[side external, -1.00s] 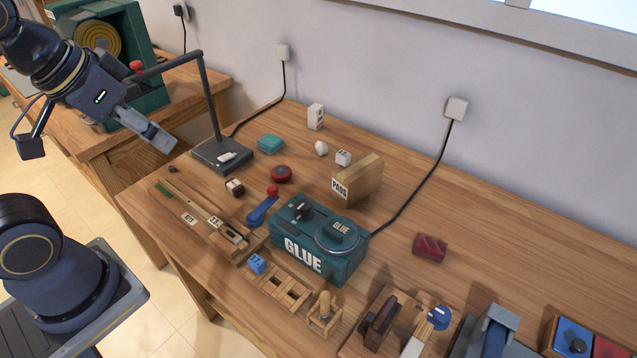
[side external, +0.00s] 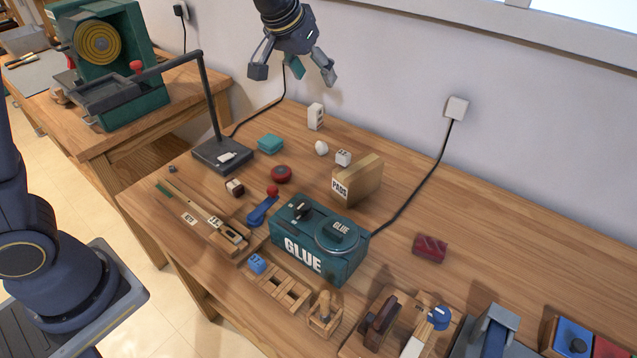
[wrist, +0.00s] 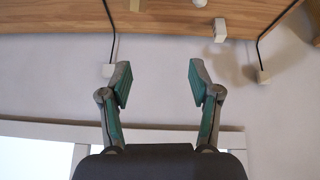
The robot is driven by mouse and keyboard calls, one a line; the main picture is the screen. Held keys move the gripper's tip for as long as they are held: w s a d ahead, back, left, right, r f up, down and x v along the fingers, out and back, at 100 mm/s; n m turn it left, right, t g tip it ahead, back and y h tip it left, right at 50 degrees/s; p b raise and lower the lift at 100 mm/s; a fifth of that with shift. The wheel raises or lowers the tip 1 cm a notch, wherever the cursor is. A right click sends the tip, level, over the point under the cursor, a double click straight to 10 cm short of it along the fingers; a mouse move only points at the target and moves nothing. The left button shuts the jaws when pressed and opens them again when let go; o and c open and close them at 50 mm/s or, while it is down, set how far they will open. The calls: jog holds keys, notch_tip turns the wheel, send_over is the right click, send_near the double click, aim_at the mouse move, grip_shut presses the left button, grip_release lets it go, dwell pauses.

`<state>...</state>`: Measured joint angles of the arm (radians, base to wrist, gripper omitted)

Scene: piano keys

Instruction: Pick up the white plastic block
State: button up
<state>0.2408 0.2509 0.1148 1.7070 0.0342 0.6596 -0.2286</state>
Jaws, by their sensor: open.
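A white upright block (side external: 316,117) with dark marks on its face stands near the back of the wooden workbench, close to the wall. It also shows in the wrist view (wrist: 220,30), near the top edge. A smaller white cube (side external: 343,157) with dark marks lies to its right; I cannot tell for sure which is the plastic block. My gripper (side external: 294,72) is open and empty, high above the back of the bench and above the upright block. In the wrist view its green-padded fingers (wrist: 158,82) are spread wide, with the wall between them.
A white ball (side external: 321,148) sits between the two white pieces. A tan PADS box (side external: 358,180), a teal block (side external: 270,144) and a red round piece (side external: 281,174) are nearby. A black lamp-like stand (side external: 222,155) rises at the left. Wall sockets (side external: 456,108) have hanging cords.

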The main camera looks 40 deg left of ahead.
jog(key=g, duration=0.2)
send_near(343, 154)
jog(key=shift+m, duration=0.4)
jog(key=x, duration=0.5)
jog(key=shift+a+f, duration=0.15)
jog(key=shift+f, duration=0.05)
jog(key=x, duration=0.6)
jog(key=shift+r+t, duration=0.1)
jog(key=shift+t, duration=0.2)
jog(key=c, duration=1.1)
jog(key=shift+o, duration=0.2)
